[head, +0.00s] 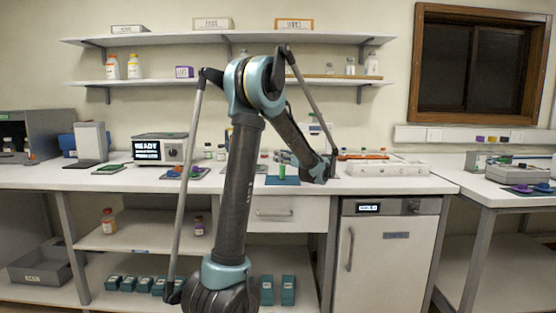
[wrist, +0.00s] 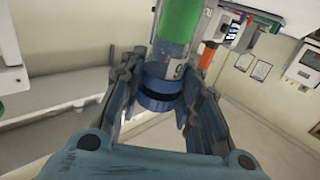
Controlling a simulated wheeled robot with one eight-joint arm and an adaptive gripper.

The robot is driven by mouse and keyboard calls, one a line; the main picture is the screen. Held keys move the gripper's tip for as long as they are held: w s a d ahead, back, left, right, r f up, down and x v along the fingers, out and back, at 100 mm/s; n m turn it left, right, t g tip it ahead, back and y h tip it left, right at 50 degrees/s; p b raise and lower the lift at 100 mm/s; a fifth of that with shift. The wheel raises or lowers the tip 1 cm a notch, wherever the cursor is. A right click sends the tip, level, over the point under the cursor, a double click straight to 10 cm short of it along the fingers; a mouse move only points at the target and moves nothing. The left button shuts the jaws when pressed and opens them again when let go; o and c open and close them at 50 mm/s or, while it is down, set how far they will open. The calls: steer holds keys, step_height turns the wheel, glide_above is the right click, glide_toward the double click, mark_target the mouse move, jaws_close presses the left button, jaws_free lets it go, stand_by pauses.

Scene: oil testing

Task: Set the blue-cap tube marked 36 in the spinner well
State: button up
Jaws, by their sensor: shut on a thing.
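In the wrist view my gripper (wrist: 164,82) is shut on a tube with a blue cap (wrist: 160,90). The cap end lies between the fingers, and the clear body with green contents (wrist: 179,25) points away towards the top of the picture. A label with a dark mark shows on the body, but it is partly covered and I cannot read the full number. In the head view my arm reaches over the bench and its end (head: 322,170) hangs near the white tray; the fingers are too small to make out. I cannot tell which device is the spinner.
A READY-screen device (head: 160,149) stands at the left of the bench. A small green upright thing (head: 282,171) shows over a blue mat (head: 284,181). A white tray (head: 390,169) is to its right. A grey flat device (head: 518,173) sits on the right-hand table.

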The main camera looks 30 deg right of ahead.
steer(key=o, duration=1.2)
steer(key=shift+f, duration=0.1)
steer(key=shift+s, duration=0.15)
steer(key=v, duration=1.1)
steer(key=shift+s, duration=0.35)
